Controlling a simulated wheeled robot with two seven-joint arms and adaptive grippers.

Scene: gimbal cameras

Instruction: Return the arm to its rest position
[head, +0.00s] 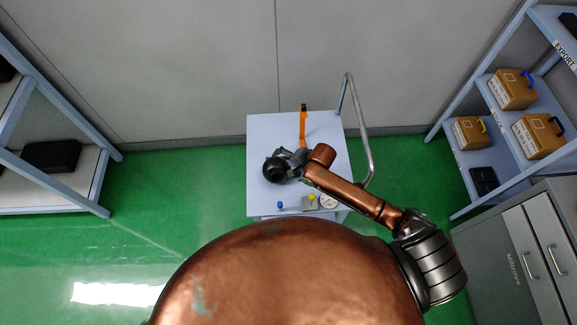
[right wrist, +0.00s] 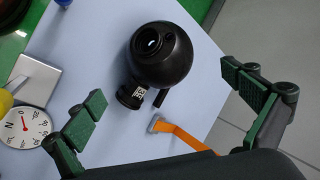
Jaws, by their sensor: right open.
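My right arm reaches over a pale blue cart top (head: 260,130). Its gripper (head: 291,160) is open, and in the right wrist view its green-padded fingers (right wrist: 165,88) stand wide apart with nothing between the pads. A black ball-shaped gimbal camera (head: 275,170) is on the cart just beyond the fingertips. It also shows in the right wrist view (right wrist: 162,58), apart from both fingers. An orange ribbon cable (head: 303,128) with a grey connector (right wrist: 157,123) lies close to it. My left gripper is not in view.
A white dial (head: 328,202), a small plate with a yellow knob (head: 311,199) and a blue knob (head: 280,205) are at the cart's near edge. A metal handle (head: 365,140) rises at its right. Shelves with tan boxes (head: 512,90) and a grey cabinet (head: 540,240) stand right.

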